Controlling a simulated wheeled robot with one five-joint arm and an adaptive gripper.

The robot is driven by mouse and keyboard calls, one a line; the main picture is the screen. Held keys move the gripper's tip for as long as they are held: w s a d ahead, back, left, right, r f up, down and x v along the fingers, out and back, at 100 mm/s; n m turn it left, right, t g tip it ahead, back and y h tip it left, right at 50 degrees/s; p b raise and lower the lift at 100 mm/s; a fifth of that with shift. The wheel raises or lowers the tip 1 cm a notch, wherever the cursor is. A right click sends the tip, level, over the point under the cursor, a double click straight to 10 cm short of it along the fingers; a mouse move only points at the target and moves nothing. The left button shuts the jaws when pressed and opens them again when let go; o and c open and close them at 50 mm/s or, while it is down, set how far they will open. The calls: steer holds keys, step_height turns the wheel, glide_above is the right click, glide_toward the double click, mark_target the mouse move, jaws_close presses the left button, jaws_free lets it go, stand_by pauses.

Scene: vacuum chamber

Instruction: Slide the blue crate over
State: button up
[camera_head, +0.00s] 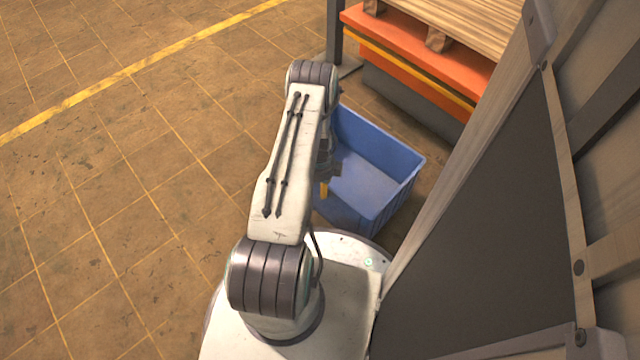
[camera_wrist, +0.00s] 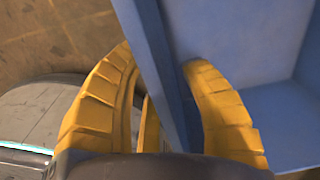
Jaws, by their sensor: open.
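The blue crate (camera_head: 382,205) is an open-topped, empty-looking box on the floor, in front of my base and right of my arm in the head view. My arm hides its left side. My gripper (camera_head: 324,188) is at the crate's left rim, partly hidden by the arm. In the wrist view, the yellow fingers of my gripper (camera_wrist: 160,62) are apart, with the crate's wall (camera_wrist: 150,30) running between them. One finger is on the inner side and one on the outer side. I cannot tell whether either finger touches the wall.
An orange platform (camera_head: 420,58) carrying a wooden pallet (camera_head: 465,22) stands behind the crate. A dark post (camera_head: 334,35) rises beside it. A large grey panelled structure (camera_head: 490,220) fills the right, close to the crate. The tiled floor (camera_head: 130,200) at left is clear, with a yellow line.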

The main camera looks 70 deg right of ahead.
steer(key=shift+o, duration=0.3)
jaws_close()
stand_by(0.4)
